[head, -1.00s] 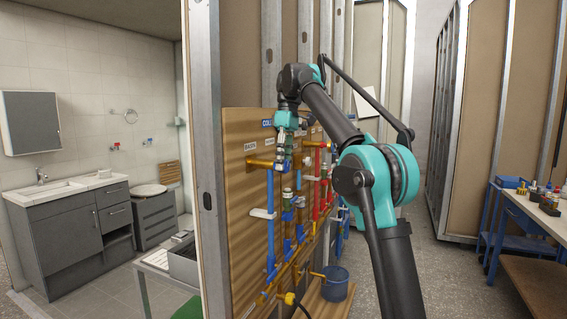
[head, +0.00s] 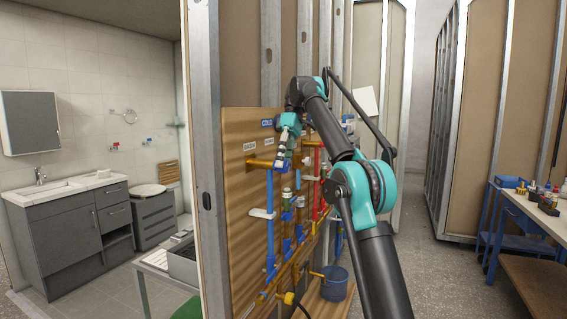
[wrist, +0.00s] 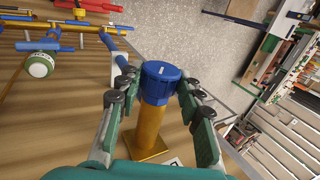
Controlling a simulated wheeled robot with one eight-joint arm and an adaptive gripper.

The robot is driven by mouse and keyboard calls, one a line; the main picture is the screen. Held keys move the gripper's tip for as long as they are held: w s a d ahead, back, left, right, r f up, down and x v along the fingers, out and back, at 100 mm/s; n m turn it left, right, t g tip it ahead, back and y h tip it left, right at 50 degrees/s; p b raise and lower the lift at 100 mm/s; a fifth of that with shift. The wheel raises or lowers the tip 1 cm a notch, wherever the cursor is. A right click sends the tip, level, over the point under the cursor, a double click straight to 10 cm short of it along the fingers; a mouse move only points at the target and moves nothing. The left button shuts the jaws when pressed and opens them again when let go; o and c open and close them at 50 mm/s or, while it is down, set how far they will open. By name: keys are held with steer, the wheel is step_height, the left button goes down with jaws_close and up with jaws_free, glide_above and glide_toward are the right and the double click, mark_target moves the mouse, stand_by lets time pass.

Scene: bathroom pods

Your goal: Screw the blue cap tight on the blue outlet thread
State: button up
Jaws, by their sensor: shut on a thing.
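The blue cap (wrist: 162,78) has a ribbed rim and a small pale mark on its top. It sits at the end of a brass-coloured outlet pipe (wrist: 150,128) that stands out from the wooden board. The thread under the cap is hidden, so I cannot tell how tightly it sits. My gripper (wrist: 158,84) has its fingers on both sides of the cap and is shut on it. In the head view my gripper (head: 281,158) is at the upper left of the board, by the brass outlet (head: 260,163); the cap is hard to make out there.
The wooden board (head: 240,205) carries blue, red and brass pipes close to my gripper. A white-and-green round fitting (wrist: 40,65) is at the left in the wrist view. A blue bucket (head: 335,283) is below the board. A metal stud (head: 208,190) borders it at left.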

steer(key=o, duration=1)
